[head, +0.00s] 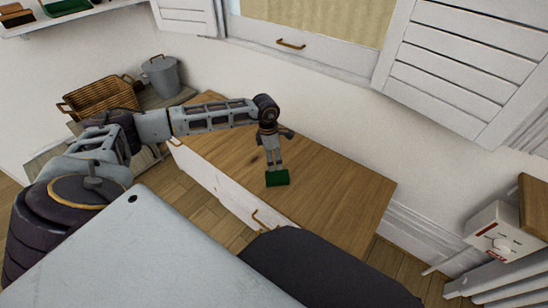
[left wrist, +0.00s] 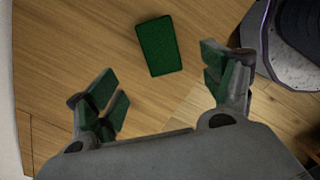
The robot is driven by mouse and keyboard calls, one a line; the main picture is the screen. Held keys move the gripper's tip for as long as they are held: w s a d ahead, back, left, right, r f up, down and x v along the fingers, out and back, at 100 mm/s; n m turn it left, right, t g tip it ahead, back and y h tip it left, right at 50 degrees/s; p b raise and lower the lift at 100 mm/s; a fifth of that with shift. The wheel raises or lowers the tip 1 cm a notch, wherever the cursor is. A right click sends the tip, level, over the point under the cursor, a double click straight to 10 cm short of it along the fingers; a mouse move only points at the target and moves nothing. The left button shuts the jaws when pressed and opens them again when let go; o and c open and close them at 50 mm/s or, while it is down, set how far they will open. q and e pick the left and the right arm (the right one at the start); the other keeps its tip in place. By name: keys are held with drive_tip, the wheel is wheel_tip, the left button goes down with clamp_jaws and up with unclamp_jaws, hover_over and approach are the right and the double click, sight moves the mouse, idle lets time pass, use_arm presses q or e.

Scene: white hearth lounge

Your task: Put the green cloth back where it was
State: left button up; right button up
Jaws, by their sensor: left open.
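The green cloth (head: 277,179) is a small dark green rectangle lying flat on the wooden top of a white cabinet (head: 335,192), close to its front edge. In the left wrist view the whole cloth (left wrist: 159,47) shows on the wood, just beyond the fingertips. My left gripper (head: 272,165) points down above the cloth, beside its back edge in the picture. Its green-padded fingers (left wrist: 164,88) are spread apart with nothing between them. I cannot tell the exact height of the fingertips above the wood. My right gripper is not in view.
A wall shelf at the top left holds a green tray-like thing (head: 66,6). A white box (head: 497,232) is at the right. The rest of the cabinet top is bare.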

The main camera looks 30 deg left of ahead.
use_arm(q)
drive_tip(key=shift+d, duration=0.1)
drive_tip(key=s+d+r+n+t+h, duration=0.15)
drive_tip(key=d+h, duration=0.35)
drive_tip(key=d, duration=0.9)
drive_tip(key=s+d+r+n+h, duration=0.1)
drive_tip(key=d+r+h, duration=0.3)
drive_tip(key=d, duration=0.9)
drive_tip(key=w+d+r+n+t+h, duration=0.1)
drive_tip(key=d+r+n+t+h, duration=0.5)
drive_tip(key=r+n+t, duration=0.6)
drive_tip(key=s+a+f+n+y, duration=0.1)
drive_tip(key=a+f+n+y, duration=1.2)
drive_tip(key=n, duration=0.9)
drive_tip(key=s+f+n+g, duration=0.3)
drive_tip(key=s+f+g, duration=0.2)
drive_tip(key=s, duration=0.5)
drive_tip(key=s+a+f+n+g+y, duration=0.1)
drive_tip(key=s+f+n+g, duration=0.2)
drive_tip(key=s+f+g, duration=0.3)
drive_tip(key=s, duration=0.4)
drive_tip(key=shift+s+a+n, duration=0.25)
drive_tip(key=shift+s+n, duration=0.1)
drive_tip(key=shift+s, duration=0.05)
